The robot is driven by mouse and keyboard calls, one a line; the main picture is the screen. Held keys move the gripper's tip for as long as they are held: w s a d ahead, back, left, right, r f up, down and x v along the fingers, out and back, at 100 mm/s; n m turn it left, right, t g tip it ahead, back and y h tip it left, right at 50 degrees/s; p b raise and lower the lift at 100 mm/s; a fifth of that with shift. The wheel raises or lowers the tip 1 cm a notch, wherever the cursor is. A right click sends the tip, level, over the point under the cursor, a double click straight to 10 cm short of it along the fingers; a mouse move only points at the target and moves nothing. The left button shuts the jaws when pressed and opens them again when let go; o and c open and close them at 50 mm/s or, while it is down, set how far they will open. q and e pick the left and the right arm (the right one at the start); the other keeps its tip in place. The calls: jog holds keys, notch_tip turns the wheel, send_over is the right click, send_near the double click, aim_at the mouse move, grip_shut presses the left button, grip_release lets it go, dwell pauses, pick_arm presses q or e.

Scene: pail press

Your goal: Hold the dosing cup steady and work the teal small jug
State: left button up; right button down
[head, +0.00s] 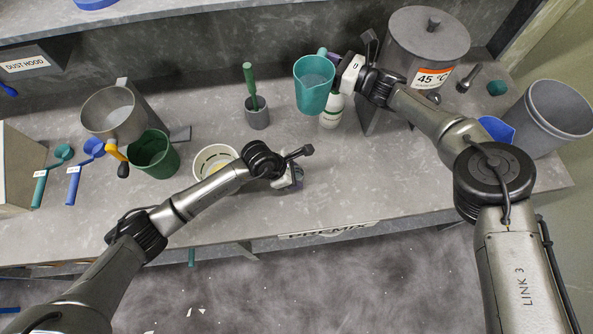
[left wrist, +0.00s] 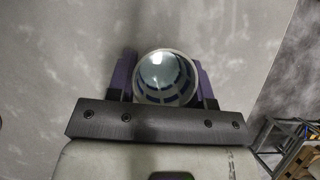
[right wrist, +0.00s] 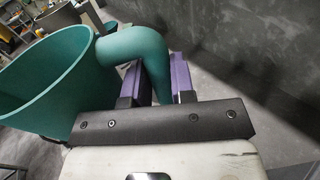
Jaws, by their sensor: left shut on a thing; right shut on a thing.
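The teal small jug (head: 312,92) is at the upper middle of the head view, with its open mouth facing the camera. My right gripper (head: 334,61) is shut on its handle, and the right wrist view shows the curved handle (right wrist: 138,48) between the purple fingers beside the jug's body (right wrist: 45,85). The jug appears held above the bench, roughly upright. The dosing cup (left wrist: 165,78) is small and round with dark blue marks, between my left gripper's fingers in the left wrist view. My left gripper (head: 297,175) is shut on it near the bench front; the head view mostly hides the cup.
A white bottle with green bands (head: 331,112) stands beside the jug. A grey pot with a green-handled tool (head: 257,117), a white tub (head: 205,158) and a green pail (head: 153,158) stand further left. A grey lidded vessel (head: 420,45) is at the back right. Bench between grippers looks clear.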

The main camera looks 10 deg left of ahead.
pick_arm(q)
jog(key=o, duration=1.3)
jog(key=shift+c, duration=0.2)
jog(key=v, duration=1.2)
jog(key=shift+d, duration=0.1)
